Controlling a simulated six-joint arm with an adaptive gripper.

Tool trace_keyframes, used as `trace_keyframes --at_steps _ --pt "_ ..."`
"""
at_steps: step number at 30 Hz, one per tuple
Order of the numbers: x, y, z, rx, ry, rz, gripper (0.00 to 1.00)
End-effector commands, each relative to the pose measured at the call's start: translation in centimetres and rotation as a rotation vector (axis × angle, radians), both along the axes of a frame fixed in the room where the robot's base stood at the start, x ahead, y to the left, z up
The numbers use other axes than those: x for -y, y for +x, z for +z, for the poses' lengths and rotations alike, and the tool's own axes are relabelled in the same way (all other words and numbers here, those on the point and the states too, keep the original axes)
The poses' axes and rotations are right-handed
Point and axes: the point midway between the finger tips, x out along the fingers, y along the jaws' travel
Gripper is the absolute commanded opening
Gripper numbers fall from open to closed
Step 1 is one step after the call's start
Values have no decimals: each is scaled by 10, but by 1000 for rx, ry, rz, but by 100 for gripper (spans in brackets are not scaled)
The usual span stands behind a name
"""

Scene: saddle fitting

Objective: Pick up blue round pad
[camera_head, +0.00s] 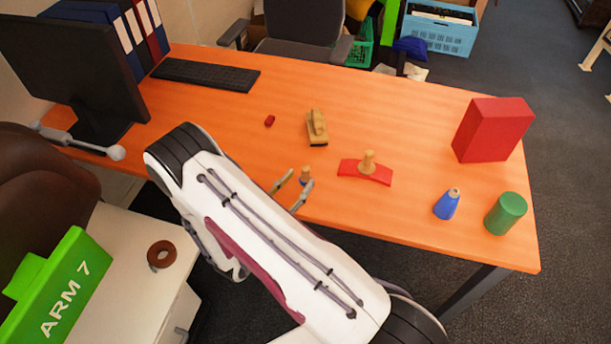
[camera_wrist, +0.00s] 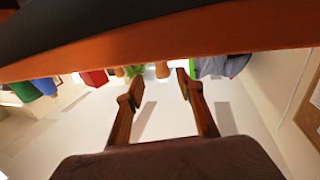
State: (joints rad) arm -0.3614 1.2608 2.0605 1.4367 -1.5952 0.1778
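A small piece with a tan knob and a dark blue base, which looks like the blue round pad (camera_head: 305,181), stands near the table's front edge. My gripper (camera_head: 292,188) reaches over that edge, with its two fingers spread apart and the pad just beyond the tips. The right finger partly covers the pad's base. In the wrist view my gripper (camera_wrist: 154,86) is open, with nothing clasped. A tan shape (camera_wrist: 162,70) shows between the fingertips there, perhaps the pad's knob; its base cannot be made out.
The orange table (camera_head: 400,120) holds a red curved piece with a knob (camera_head: 365,172), a wooden block with a handle (camera_head: 317,128) and a small red piece (camera_head: 269,120). At right stand a blue cone (camera_head: 446,205), a green cylinder (camera_head: 506,214) and a red box (camera_head: 492,130).

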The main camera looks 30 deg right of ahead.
Motion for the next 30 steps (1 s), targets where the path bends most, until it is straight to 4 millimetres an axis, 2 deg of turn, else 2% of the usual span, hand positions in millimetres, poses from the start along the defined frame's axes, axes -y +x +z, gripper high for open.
trace_keyframes --at_steps 11,24,30 --pt "4 3 -1 1 0 -2 37" --pt "36 24 -4 1 0 -3 37" --pt "43 28 -4 1 0 -1 37"
